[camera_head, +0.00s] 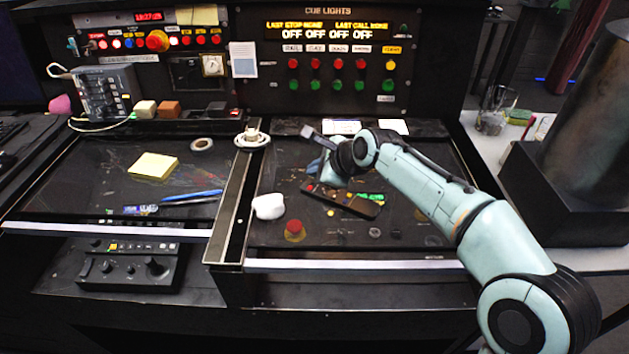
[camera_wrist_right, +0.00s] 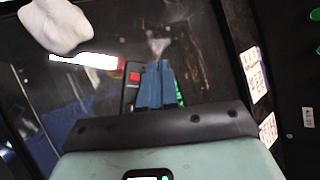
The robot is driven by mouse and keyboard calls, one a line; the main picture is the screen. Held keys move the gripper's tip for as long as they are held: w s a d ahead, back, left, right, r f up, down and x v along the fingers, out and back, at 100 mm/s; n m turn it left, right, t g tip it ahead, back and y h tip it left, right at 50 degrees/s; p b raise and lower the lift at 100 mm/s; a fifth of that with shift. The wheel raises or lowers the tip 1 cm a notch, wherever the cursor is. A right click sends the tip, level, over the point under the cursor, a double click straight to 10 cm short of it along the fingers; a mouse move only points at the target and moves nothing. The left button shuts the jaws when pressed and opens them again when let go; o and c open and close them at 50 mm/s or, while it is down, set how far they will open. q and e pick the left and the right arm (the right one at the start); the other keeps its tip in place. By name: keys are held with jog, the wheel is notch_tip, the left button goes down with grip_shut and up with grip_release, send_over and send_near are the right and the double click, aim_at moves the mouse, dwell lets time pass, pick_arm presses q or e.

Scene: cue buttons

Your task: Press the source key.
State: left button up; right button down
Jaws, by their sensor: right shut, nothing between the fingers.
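A dark remote control (camera_head: 352,205) lies on the right desk panel, with small coloured keys along it; the labels are too small to read, so I cannot tell which is the source key. My right gripper (camera_head: 314,167) is over the remote's far left end, its blue fingers shut and empty. In the right wrist view the shut fingers (camera_wrist_right: 158,72) cover the middle of the remote. A red key (camera_wrist_right: 134,77) shows left of them and a bit of green on their right. I cannot tell whether the fingertips touch the remote. My left gripper is not in view.
A white lump (camera_head: 269,206) and a red mushroom button (camera_head: 294,230) are left of and nearer than the remote. A raised divider (camera_head: 234,205) separates the left panel, where a yellow note pad (camera_head: 153,166) and blue pens (camera_head: 192,197) lie. The cue lights panel (camera_head: 330,62) stands behind.

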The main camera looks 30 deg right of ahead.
jog(key=shift+f, duration=0.15)
jog(key=shift+f, duration=0.3)
jog(key=shift+f, duration=0.25)
dwell(0.7)
jog(key=shift+r, duration=0.1)
jog(key=shift+r+p, duration=0.6)
jog(key=shift+p, duration=0.15)
notch_tip(320, 180, up, 5)
jog(key=p, duration=0.5)
